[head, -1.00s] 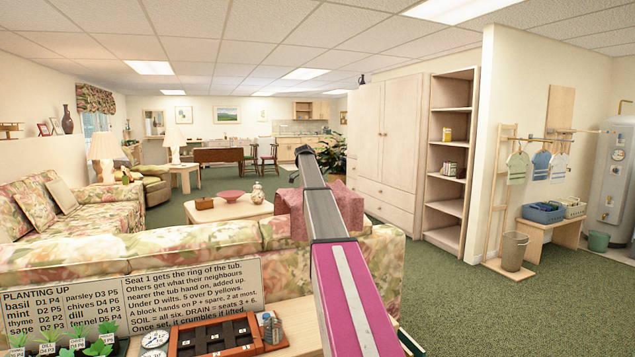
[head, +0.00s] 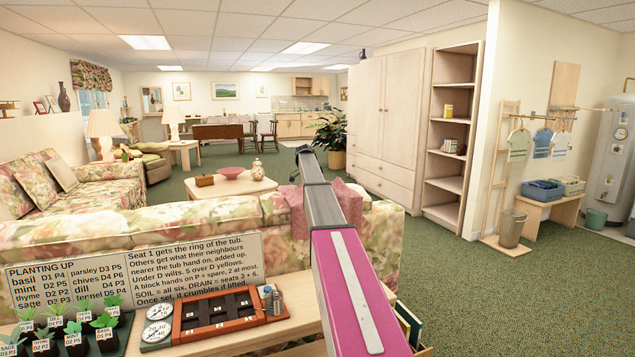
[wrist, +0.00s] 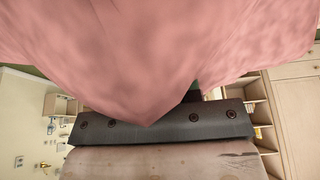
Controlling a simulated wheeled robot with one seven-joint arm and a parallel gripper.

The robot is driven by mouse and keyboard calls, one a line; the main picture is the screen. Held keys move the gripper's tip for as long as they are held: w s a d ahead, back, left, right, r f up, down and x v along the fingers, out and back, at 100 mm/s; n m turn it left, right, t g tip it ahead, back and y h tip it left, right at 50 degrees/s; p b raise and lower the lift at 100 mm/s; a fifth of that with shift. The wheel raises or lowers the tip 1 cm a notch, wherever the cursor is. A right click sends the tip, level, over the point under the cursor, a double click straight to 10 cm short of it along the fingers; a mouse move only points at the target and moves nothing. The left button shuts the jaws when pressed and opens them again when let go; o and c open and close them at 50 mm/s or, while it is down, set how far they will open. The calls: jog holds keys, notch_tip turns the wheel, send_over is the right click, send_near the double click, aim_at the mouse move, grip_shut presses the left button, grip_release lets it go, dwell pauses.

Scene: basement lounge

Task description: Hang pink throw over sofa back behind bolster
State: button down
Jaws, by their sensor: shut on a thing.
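The pink throw (head: 297,208) is at the right part of the floral sofa's back (head: 180,228) in the head view, partly behind my arm. Its lower part hangs on the near side of the sofa back; I cannot tell how much lies beyond it. In the wrist view the throw (wrist: 150,60) fills the upper half, draped close in front of my gripper (wrist: 190,97). My gripper is shut on the throw, its fingertips mostly covered by cloth. In the head view my arm hides the gripper. I cannot make out the bolster clearly.
A narrow table behind the sofa holds a wooden tray (head: 225,318), dials (head: 157,325), potted seedlings (head: 75,338) and a text board (head: 135,265). A coffee table (head: 235,190) stands beyond the sofa. Open green carpet (head: 470,290) lies to the right.

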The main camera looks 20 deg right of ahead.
jog(key=shift+f, duration=0.3)
jog(key=c, duration=0.7)
grip_release()
jog(key=shift+c, duration=0.2)
jog(key=v, duration=1)
jog(key=shift+a+r, duration=0.1)
jog(key=shift+r, duration=0.3)
